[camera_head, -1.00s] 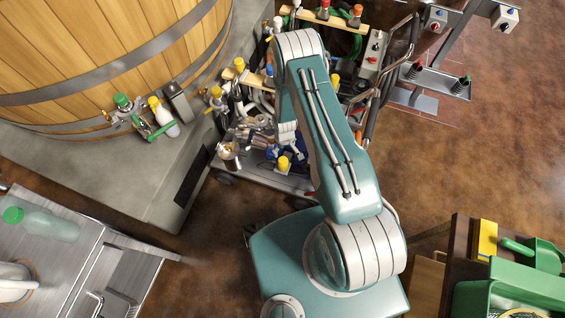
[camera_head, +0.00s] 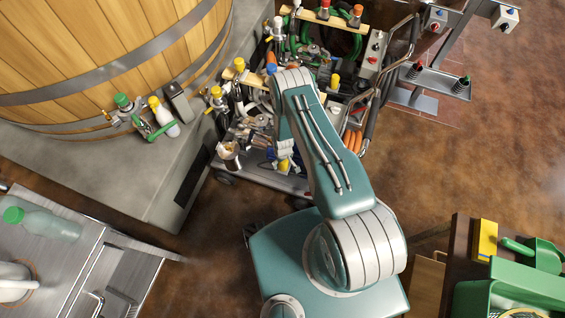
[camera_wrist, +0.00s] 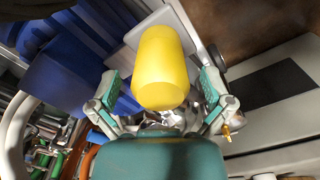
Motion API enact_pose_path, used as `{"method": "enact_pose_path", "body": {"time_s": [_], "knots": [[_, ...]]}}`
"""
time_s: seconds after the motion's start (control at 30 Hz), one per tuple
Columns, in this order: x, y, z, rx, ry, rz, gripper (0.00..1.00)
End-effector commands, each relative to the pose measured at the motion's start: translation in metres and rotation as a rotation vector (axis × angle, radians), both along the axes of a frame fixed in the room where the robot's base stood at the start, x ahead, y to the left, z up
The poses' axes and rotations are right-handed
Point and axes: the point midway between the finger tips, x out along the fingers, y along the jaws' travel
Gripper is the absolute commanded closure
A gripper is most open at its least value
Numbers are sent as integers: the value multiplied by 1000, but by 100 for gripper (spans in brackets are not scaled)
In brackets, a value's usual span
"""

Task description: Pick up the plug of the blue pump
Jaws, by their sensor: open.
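The yellow plug (camera_wrist: 160,70) stands out large in the wrist view, between the two spread fingers of my gripper (camera_wrist: 160,88). Clear gaps show on both sides of it, and I see no finger touching it. The blue pump (camera_wrist: 75,58) fills the upper left of the wrist view, beside the plug. In the head view the plug (camera_head: 285,166) shows low on the cart, just below the end of my arm. A bit of the blue pump (camera_head: 270,153) shows left of it; my arm hides the rest. My gripper is open and empty.
The cart (camera_head: 295,185) is crowded with hoses, fittings and yellow-capped valves. Its handle rail (camera_head: 372,115) rises to the right. The wooden vat (camera_head: 110,50) on its concrete plinth stands to the left. The brown floor (camera_head: 460,150) is clear to the right.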

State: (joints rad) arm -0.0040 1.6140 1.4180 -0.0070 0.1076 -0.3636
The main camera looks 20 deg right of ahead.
Motion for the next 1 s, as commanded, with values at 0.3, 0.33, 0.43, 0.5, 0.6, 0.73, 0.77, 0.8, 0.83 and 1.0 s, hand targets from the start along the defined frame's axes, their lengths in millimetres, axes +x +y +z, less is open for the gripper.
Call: {"method": "enact_pose_path", "body": {"time_s": [0.3,0.33,0.43,0.5,0.6,0.73,0.77,0.8,0.83,1.0], "knots": [[0,0,0,0,1,0,80],[0,0,0,0,1,0,94],[0,0,0,0,1,0,96],[0,0,0,0,1,0,96],[-1,0,0,1,1,0,96],[0,0,2,0,2,0,96],[-1,0,3,0,2,0,96],[-1,0,5,0,2,0,96],[0,0,7,0,2,0,96],[1,0,29,1,0,0,96]]}}
